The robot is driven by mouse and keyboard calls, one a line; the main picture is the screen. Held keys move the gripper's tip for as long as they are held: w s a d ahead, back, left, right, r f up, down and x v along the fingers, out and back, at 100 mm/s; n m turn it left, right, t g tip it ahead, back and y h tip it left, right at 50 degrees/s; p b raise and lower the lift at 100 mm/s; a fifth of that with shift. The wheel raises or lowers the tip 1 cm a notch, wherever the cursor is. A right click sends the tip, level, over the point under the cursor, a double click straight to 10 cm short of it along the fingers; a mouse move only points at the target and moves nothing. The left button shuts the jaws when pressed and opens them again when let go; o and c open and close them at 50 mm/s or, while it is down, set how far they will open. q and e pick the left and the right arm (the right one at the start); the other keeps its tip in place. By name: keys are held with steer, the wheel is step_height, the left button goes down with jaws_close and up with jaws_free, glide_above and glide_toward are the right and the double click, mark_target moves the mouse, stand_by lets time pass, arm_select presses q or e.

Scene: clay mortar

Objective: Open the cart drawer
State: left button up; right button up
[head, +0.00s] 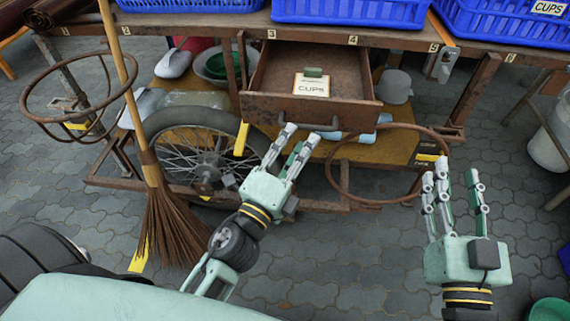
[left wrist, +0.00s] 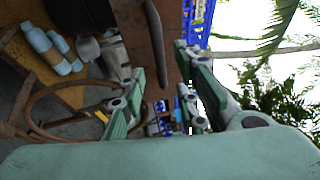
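The handle also shows in the left wrist view (left wrist: 157,45), in front of the drawer front (left wrist: 166,60). My left gripper (head: 298,142) is just below and left of the handle, its fingers spread. In the left wrist view its fingers (left wrist: 158,85) stand apart on either side of the handle's line; I cannot tell whether they touch it. My right gripper (head: 458,175) is open and empty.
A broom (head: 165,190) leans at the left, beside a spoked wheel (head: 195,150). A rusty ring (head: 335,175) hangs at the cart's front, right of my left gripper. Blue baskets (head: 350,10) stand on the cart top. Paved floor is clear between my grippers.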

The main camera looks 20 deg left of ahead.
arm_select(q)
steer(key=v, duration=0.6)
steer(key=shift+s, duration=0.1)
stand_by(0.3)
